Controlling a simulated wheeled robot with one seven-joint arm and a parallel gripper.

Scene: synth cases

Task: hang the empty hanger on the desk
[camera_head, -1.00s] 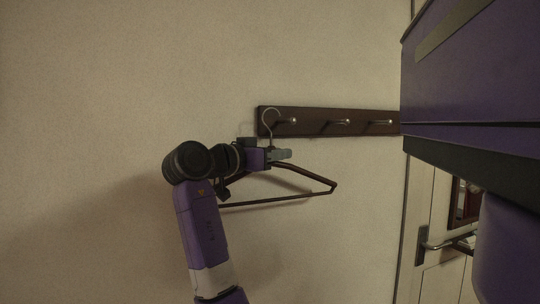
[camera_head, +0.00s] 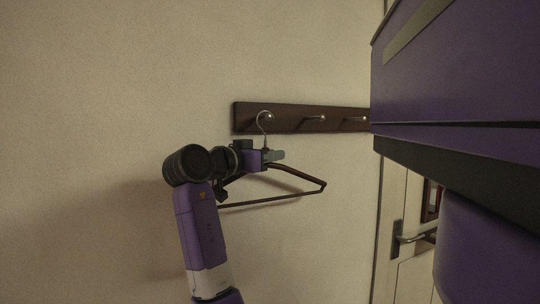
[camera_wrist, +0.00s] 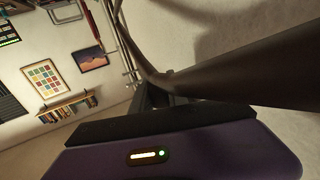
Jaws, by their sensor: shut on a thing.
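A dark brown hanger (camera_head: 300,174) with a thin metal hook is held in front of the wall in the head view. It carries nothing. My gripper (camera_head: 274,156) is shut on its top, just below the hook. The hook (camera_head: 261,125) stands upright and overlaps the leftmost peg (camera_head: 268,116) of the wall rack in the picture. I cannot tell whether it touches the peg. In the wrist view the hanger's dark bar (camera_wrist: 240,72) runs close across the frame beside my gripper (camera_wrist: 152,98). No desk can be made out.
A dark wooden rack (camera_head: 290,125) with several metal pegs is fixed to the beige wall; its visible pegs are bare. A pale door with a handle (camera_head: 402,239) is at right. The wrist view shows a bookshelf (camera_wrist: 68,106) and framed pictures (camera_wrist: 44,78).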

